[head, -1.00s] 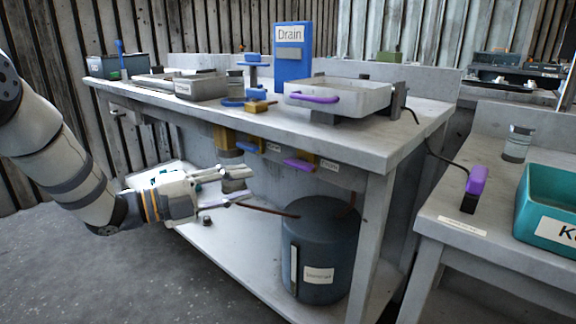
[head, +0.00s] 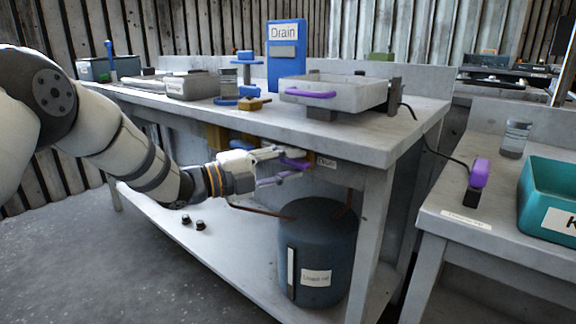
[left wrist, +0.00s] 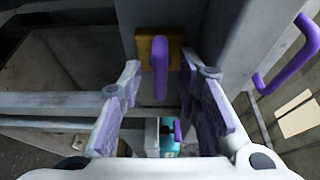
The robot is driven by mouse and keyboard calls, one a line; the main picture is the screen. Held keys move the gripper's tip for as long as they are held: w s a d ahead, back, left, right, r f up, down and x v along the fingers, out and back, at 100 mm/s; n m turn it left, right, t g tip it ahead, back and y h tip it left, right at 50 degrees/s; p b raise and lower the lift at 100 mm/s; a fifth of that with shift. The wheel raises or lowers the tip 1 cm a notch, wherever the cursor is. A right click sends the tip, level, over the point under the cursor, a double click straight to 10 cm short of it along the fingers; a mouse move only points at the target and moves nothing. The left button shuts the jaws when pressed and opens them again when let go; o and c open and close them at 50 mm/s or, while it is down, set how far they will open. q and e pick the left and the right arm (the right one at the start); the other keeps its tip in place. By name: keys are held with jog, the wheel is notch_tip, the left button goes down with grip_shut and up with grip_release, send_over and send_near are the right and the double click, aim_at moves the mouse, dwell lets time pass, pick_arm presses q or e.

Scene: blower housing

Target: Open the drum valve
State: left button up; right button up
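The purple valve lever (head: 294,163) sits under the front edge of the bench top, beside a small white label (head: 327,162). In the left wrist view the lever (left wrist: 160,68) stands out from a brass block (left wrist: 174,47), between the fingers and apart from them. My left gripper (head: 303,165) is open, with its fingers on either side of the lever; its purple inner pads (left wrist: 160,105) show in the left wrist view. The dark drum (head: 318,250) stands on the lower shelf, below and right of the gripper. My right gripper is not in view.
A blue-handled valve (head: 240,145) is just left of the purple one. The bench top (head: 375,140) overhangs the gripper and a bench leg (head: 368,240) stands to the right. A tray with a purple handle (head: 311,94) is above. Two dark knobs (head: 200,225) lie on the shelf.

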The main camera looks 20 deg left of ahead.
pick_arm(q)
grip_shut()
jog(key=n+p, duration=0.1)
jog(key=n, duration=0.2)
jog(key=shift+t+h, duration=0.4)
jog(key=n+t+p, duration=0.1)
jog(key=n+t, duration=0.1)
jog(key=n, duration=0.3)
jog(key=shift+f, duration=0.15)
jog(key=n+t, duration=0.1)
jog(key=n, duration=0.2)
jog(key=n+t+y+p, duration=0.1)
jog(key=n, duration=0.1)
jog(key=shift+d+f+n+y, duration=0.1)
jog(key=shift+n+y, duration=0.2)
jog(key=shift+n, duration=0.1)
jog(key=shift+s+n+t+y+p, duration=0.1)
jog(key=shift+n+t+y+p, duration=0.35)
jog(key=shift+n, duration=0.9)
jog(key=shift+n+t+y+p, duration=0.1)
jog(key=shift+n+t+y, duration=0.5)
jog(key=shift+n, duration=0.75)
jog(key=shift+d+f+n, duration=0.1)
jog(key=shift+n, duration=0.2)
